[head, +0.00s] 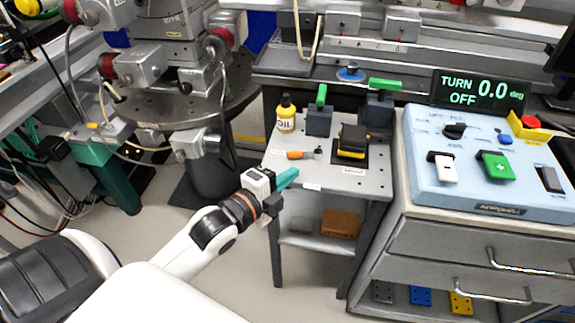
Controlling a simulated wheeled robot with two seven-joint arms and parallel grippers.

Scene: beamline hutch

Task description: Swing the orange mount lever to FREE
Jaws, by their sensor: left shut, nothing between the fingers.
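The orange lever (300,154) lies low on the grey side table, with its dark pivot end at the right and its orange grip pointing left. Small labels lie near it, too small to read. My left gripper (288,179) reaches in from the lower left. Its teal fingers are shut and empty, over the table's front left edge, a little below and left of the lever in the picture and apart from it. My right gripper is not in view.
The side table (345,185) also holds a yellow oil bottle (286,115), a black-and-yellow block (353,142) right of the lever, and green-handled grey blocks (319,120) behind. A blue control panel (480,192) stands at right, its display (478,92) reading TURN 0.0 deg OFF.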

